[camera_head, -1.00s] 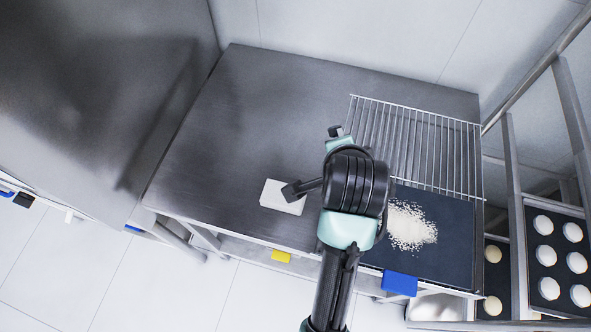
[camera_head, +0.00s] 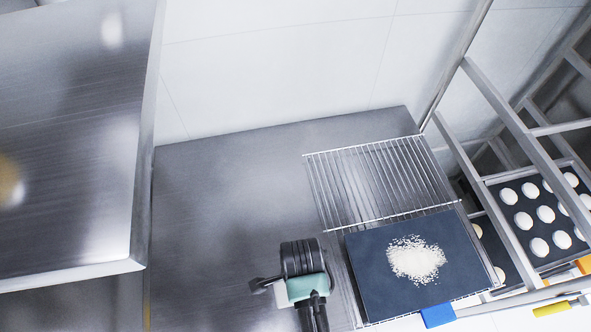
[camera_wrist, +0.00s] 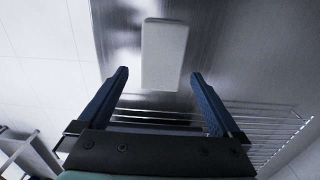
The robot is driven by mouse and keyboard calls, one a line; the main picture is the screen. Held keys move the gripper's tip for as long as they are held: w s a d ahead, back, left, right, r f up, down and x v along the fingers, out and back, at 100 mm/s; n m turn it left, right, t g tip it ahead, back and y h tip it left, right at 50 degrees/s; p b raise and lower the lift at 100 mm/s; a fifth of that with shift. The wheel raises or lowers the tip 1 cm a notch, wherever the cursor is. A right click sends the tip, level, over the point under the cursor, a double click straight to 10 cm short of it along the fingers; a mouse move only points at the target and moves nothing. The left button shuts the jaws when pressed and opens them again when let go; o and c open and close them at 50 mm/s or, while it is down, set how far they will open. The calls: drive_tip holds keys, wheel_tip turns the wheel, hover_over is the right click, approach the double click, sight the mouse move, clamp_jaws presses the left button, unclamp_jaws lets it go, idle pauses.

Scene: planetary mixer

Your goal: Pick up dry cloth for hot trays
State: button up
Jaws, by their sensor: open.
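A white, flat rectangular piece, which looks like the folded dry cloth (camera_wrist: 165,50), lies on the steel table. In the head view the cloth (camera_head: 283,297) is mostly hidden behind my wrist. My gripper (camera_wrist: 160,76) is open and empty, its two blue-grey fingers spread on either side of the cloth's near end line. The cloth's near end reaches roughly to between the fingertips in the wrist view. I cannot tell how high the fingers are above it. The fingertips are hard to make out in the head view.
The steel table (camera_head: 225,190) is clear at the back left. A wire rack (camera_head: 375,180) lies right, with a dark tray (camera_head: 375,270) of white grains. A blue item (camera_head: 438,315) hangs at the front edge. A rolling rack with trays of dough (camera_head: 540,215) stands right.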

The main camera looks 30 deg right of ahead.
drive_tip(key=shift+w+a+f+p, duration=0.15)
drive_tip(key=shift+f+p, duration=0.1)
drive_tip(key=shift+f, duration=1.35)
drive_tip(key=shift+w+a+f+p, duration=0.1)
drive_tip(key=shift+f+p, duration=0.15)
drive_tip(key=shift+f, duration=1.35)
drive_tip(key=c, duration=1.2)
drive_tip(key=shift+r, duration=0.1)
wheel_tip(320, 180, up, 10)
drive_tip(key=shift+f+b, duration=0.1)
drive_tip(key=shift+b, duration=0.2)
